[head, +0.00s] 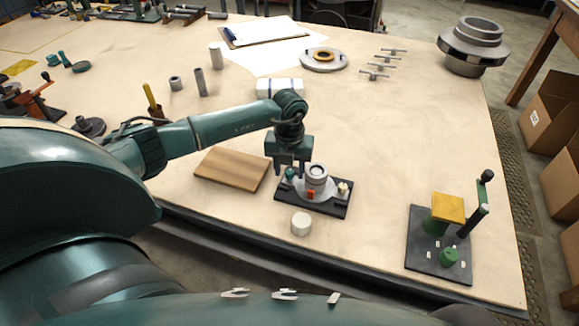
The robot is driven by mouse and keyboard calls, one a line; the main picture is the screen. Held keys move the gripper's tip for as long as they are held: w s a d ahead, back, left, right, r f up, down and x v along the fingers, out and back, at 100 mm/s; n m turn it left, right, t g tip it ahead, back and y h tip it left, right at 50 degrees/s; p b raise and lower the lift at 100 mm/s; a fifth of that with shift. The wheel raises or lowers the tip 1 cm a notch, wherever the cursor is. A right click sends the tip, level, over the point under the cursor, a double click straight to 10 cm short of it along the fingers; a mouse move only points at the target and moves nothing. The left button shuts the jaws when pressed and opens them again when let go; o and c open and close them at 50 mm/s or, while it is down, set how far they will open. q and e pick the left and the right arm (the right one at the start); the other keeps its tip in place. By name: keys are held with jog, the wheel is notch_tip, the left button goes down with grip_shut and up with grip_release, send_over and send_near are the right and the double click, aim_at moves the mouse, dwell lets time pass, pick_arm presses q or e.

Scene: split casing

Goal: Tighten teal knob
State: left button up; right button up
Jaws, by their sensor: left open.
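A small split casing (316,180) with a grey ring on top sits on a black base plate (318,207) near the table's front edge. A teal knob (291,174) shows at the casing's left side. A red piece (311,194) is at its front and a cream knob (343,187) at its right. My left gripper (289,168) points down over the casing's left side, open, with its fingers around or just above the teal knob; I cannot tell whether they touch it. My right gripper is not in view.
A wooden board (233,169) lies left of the base plate, and a white cylinder (301,224) stands in front. A white box (279,88) is behind my gripper. A black fixture (430,262) with a yellow block and upright handle stands at right. Open table lies between.

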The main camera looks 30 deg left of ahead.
pick_arm(q)
jog(key=shift+c, duration=0.5)
grip_shut()
